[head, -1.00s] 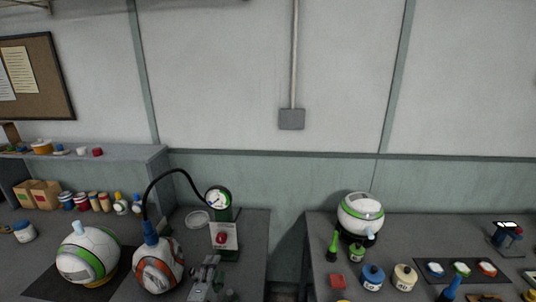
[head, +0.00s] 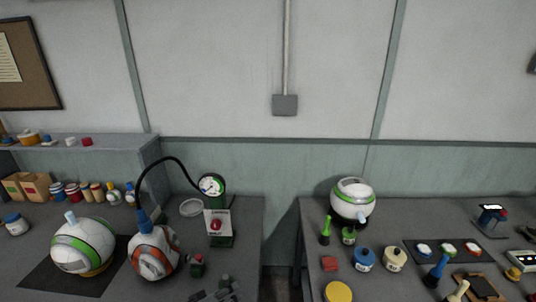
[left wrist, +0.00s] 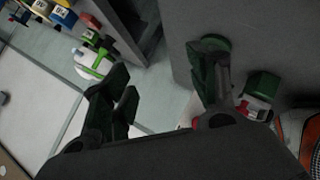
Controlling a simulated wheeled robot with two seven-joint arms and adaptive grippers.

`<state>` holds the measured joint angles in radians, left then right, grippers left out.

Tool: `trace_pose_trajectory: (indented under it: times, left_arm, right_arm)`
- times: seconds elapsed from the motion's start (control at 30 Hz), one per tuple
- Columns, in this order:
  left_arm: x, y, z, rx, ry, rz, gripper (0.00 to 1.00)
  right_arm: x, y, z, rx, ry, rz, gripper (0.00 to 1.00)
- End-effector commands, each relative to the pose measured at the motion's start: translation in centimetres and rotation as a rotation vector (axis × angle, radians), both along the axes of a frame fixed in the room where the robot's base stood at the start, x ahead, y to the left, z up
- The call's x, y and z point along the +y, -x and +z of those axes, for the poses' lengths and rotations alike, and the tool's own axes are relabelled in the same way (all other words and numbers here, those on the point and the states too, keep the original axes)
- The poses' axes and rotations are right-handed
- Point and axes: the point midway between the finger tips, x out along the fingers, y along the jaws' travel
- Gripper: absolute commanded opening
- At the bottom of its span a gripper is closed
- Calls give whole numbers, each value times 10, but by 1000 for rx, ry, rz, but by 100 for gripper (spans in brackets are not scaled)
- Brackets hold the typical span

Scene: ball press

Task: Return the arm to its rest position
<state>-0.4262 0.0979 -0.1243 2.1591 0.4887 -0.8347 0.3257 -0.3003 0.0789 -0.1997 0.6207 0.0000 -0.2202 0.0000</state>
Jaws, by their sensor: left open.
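My left gripper (head: 216,291) shows only in part at the bottom edge of the head view. In the left wrist view its two dark fingers stand wide apart with nothing between them (left wrist: 163,65). It is apart from the gauge stand (head: 218,225), which has a round dial and a red button on a white panel. A black hose runs from the dial to a blue fitting on the orange-and-white ball (head: 152,255). That ball shows at the right edge of the left wrist view (left wrist: 312,140). My right gripper is not in view.
A green-and-white ball (head: 82,246) sits on a dark mat at left. Another green-banded ball (head: 352,200) stands on the right table, with bottles, jars and a tray (head: 412,256) of round pads. A gap (head: 280,240) separates the tables. A small dark-and-red item (head: 195,263) lies before the gauge stand.

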Motion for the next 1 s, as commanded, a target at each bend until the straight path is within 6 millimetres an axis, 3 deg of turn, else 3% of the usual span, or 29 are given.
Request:
trace_pose_trajectory:
  times: [0.5, 1.0]
  left_arm:
    - [50, 91, -11, 216, -499, -236, 59]
    - [88, 138, -3, 357, -702, -315, 59]
  right_arm:
    - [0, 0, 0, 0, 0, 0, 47]
    - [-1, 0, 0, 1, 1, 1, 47]
